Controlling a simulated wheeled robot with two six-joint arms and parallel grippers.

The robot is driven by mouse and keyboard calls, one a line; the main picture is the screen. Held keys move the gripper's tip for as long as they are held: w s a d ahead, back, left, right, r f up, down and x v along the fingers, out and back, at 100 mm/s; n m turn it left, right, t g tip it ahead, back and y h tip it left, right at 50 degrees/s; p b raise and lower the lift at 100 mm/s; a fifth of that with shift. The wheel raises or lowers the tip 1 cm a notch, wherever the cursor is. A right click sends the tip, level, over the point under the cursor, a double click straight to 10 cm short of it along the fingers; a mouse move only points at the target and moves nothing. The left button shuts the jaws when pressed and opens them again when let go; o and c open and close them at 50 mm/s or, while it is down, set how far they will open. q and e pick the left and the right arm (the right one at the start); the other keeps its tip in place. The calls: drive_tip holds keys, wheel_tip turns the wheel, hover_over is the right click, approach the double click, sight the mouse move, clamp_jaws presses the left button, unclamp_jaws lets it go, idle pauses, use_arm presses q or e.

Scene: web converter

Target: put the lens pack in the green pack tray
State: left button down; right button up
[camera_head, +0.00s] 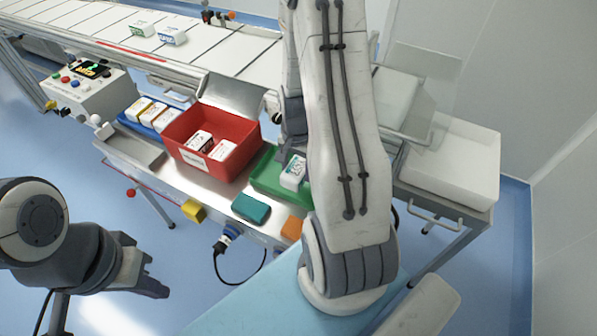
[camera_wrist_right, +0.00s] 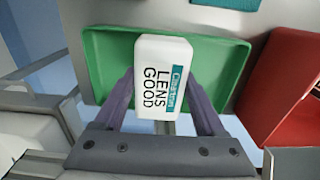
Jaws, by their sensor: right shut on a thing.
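The lens pack is a white box with a teal band and the words "LENS GOOD", large in the right wrist view (camera_wrist_right: 160,75). My right gripper (camera_wrist_right: 163,92) is shut on it, a finger at each side. The green pack tray (camera_wrist_right: 106,55) lies behind the pack in that view. In the head view the lens pack (camera_head: 293,172) shows over the green tray (camera_head: 264,181), partly covered by my right arm. Whether it touches the tray floor I cannot tell. My left gripper (camera_head: 152,276) is empty, fingers apart, left of the bench.
A red bin (camera_head: 188,129) with white packs stands left of the green tray. A blue tray (camera_head: 131,115) with packs is further left. A teal block (camera_head: 251,208) and an orange block (camera_head: 292,228) lie near the front edge. A conveyor (camera_head: 200,50) runs behind.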

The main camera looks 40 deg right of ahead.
sight(299, 159)
drive_tip(key=shift+w+d+f, duration=0.95)
drive_tip(key=shift+w+d, duration=0.05)
drive_tip(key=shift+d, duration=0.2)
drive_tip(key=shift+f, duration=2)
drive_tip(key=o, duration=1.5)
drive_tip(key=shift+f, duration=0.15)
drive_tip(key=shift+c, duration=0.2)
